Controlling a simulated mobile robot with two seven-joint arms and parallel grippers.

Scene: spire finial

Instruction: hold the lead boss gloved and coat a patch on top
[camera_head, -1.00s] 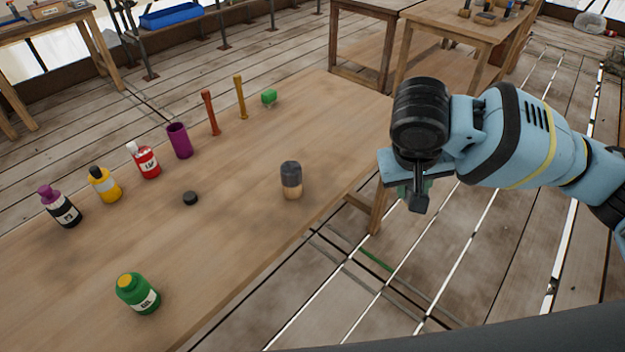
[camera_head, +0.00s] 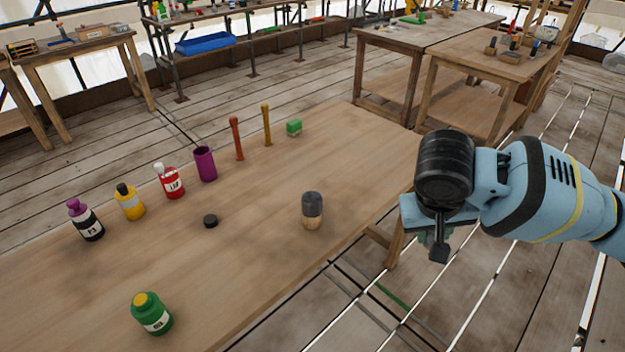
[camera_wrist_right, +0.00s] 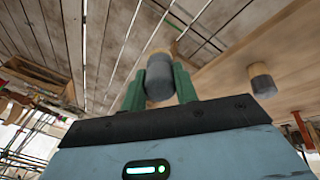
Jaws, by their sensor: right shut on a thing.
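My right gripper (camera_head: 438,240) hangs just past the right edge of the table (camera_head: 270,190), pointing down. In the right wrist view its green fingers (camera_wrist_right: 160,85) are shut on a dark grey cylinder (camera_wrist_right: 159,78) with a tan end. A small dark disc (camera_head: 210,221) lies mid-table. I cannot tell which is the lead boss. My left gripper is not in view.
Purple (camera_head: 88,222), yellow (camera_head: 130,203) and red (camera_head: 170,182) bottles, a purple cup (camera_head: 205,164), red (camera_head: 236,138) and orange (camera_head: 266,125) upright sticks and a green block (camera_head: 294,128) line the far side. A green bottle (camera_head: 151,314) stands near the front. The table's right part is clear.

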